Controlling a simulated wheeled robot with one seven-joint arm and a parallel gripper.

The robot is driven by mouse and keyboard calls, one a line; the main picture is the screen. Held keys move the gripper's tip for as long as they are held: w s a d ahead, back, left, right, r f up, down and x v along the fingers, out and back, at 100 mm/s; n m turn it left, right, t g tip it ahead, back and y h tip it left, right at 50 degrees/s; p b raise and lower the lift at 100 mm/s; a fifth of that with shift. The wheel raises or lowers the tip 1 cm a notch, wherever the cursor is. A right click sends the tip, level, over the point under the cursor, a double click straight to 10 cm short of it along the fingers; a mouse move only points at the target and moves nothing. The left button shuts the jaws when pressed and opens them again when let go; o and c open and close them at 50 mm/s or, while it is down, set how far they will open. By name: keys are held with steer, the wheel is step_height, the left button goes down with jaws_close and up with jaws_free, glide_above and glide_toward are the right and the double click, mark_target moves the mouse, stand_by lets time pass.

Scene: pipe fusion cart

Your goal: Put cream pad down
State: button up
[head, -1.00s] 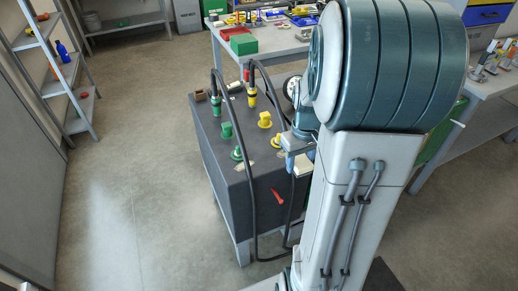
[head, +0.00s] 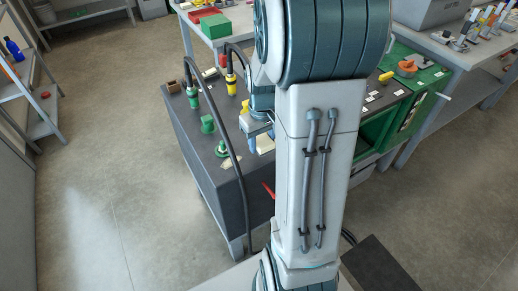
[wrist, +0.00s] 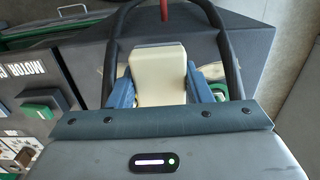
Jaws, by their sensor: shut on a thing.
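The cream pad (wrist: 158,75) is a pale block between the two blue fingers of my gripper (wrist: 165,88) in the wrist view. The fingers are shut on its sides. In the head view my gripper (head: 261,130) is at the dark grey cart (head: 215,178), near its right side, with a pale edge of the pad (head: 265,146) showing below it. I cannot tell whether the pad touches the cart top. My arm hides the right part of the cart.
Green fittings (head: 208,125) and a yellow-banded fitting (head: 231,84) stand on the cart. A green cabinet (head: 405,105) stands at right.

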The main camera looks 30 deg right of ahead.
steer(key=shift+w+a+f, duration=0.25)
steer(key=shift+w+f, duration=0.15)
steer(key=shift+f, duration=0.05)
step_height(320, 180, down, 4)
steer(key=shift+r, duration=0.15)
